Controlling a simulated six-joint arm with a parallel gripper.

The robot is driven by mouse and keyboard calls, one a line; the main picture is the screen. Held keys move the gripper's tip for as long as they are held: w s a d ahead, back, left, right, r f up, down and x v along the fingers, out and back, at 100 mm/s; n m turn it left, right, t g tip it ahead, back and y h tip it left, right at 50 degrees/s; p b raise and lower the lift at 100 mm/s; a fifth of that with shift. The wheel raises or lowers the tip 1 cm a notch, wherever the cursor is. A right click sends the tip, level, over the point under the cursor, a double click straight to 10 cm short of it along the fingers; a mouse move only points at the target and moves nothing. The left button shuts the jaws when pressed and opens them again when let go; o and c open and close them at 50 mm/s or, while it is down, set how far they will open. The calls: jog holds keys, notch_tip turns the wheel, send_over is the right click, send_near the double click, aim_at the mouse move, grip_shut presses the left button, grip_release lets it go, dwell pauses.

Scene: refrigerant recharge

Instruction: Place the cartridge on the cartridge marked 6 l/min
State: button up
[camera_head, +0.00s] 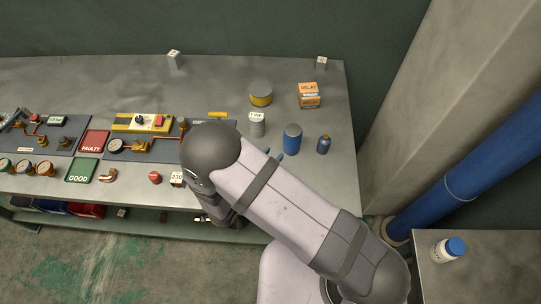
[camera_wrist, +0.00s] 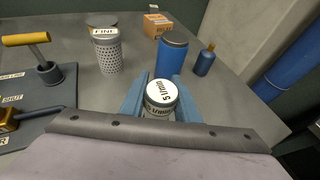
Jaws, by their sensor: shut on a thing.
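In the wrist view my gripper (camera_wrist: 160,100) has its two blue-grey fingers shut on a small cylindrical cartridge (camera_wrist: 162,93). Its white round top bears a rotated label that looks like "5 l/min"; the first digit is hard to read. The cartridge stands upright between the fingers, with more print on its side. Its lower end is hidden by my wrist, so I cannot tell whether it touches anything. In the head view my arm hides the cartridge and most of my gripper; only blue fingertips (camera_head: 274,154) show. I cannot make out a second cartridge marked 6 l/min.
A blue canister (camera_wrist: 172,60) stands just beyond my fingers, with a small blue bottle (camera_wrist: 205,61) to its right. A perforated "FINE" cylinder (camera_wrist: 108,56) stands left. A yellow-handled valve (camera_wrist: 44,60) rises farther left. A relay box (camera_head: 309,96) and yellow-banded tin (camera_head: 261,94) are behind.

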jog(key=shift+f, duration=0.15)
jog(key=o, duration=1.1)
jog(key=shift+r, duration=0.25)
jog(key=shift+s+a+b, duration=0.2)
jog(key=shift+s+b, duration=0.1)
jog(key=b+v, duration=0.4)
jog(key=v, duration=0.7)
jog(key=shift+s+d+r, duration=0.1)
